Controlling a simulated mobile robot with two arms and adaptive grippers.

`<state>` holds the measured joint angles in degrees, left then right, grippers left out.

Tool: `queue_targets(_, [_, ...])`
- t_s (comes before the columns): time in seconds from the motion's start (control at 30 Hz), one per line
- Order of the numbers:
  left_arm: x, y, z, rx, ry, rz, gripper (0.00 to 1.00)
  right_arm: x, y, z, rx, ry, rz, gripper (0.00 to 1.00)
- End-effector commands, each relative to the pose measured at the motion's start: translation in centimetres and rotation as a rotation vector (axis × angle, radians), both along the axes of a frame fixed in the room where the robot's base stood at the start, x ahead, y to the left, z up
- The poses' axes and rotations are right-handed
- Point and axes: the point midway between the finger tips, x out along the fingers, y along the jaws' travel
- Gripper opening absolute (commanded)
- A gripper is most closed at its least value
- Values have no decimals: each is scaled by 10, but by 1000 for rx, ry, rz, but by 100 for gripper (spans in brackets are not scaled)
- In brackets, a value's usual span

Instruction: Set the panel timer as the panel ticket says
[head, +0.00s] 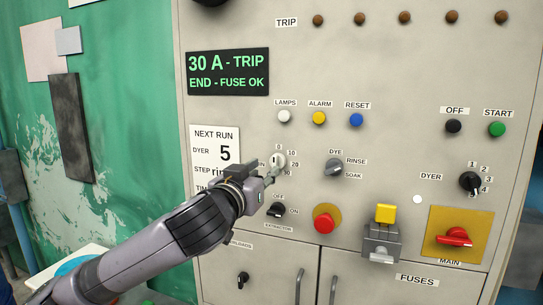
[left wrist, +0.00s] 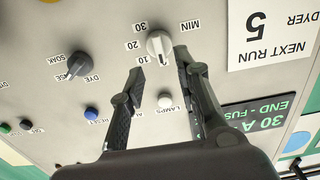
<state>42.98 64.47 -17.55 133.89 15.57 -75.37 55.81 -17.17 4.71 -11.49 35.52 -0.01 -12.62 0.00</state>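The white timer knob (head: 279,160) sits on the grey panel, with 0, 10, 20 and 30 around it. In the left wrist view the knob (left wrist: 159,45) appears upside down, its grip seeming to point near 0. My left gripper (head: 265,174) is in front of the knob. Its fingers (left wrist: 160,66) are open, one on each side of the knob, with no clear contact. The panel ticket (head: 213,146) reads NEXT RUN, DYER 5, STEP "rin…". My arm hides its time line. My right gripper is not in view.
The display (head: 228,71) reads "30 A - TRIP END - FUSE OK". Nearby are the dye/rinse/soak selector (head: 334,167), extractor switch (head: 276,210), red button (head: 325,219), dyer selector (head: 470,182) and red main handle (head: 455,237). White, yellow and blue buttons sit above the knob.

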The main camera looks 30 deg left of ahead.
Motion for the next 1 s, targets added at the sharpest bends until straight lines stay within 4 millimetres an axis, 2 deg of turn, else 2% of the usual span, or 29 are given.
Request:
queue_targets(0.03, [11,3,3,-2,1,1,30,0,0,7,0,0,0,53])
queue_targets(0.2, [39,9,3,-2,1,0,30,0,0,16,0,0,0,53])
queue_targets(0.4, [56,13,1,0,0,0,30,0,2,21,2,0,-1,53])
queue_targets(0.73, [59,14,0,0,0,-1,30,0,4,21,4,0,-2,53])
queue_targets(1.0, [59,14,0,0,0,0,12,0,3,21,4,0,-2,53])
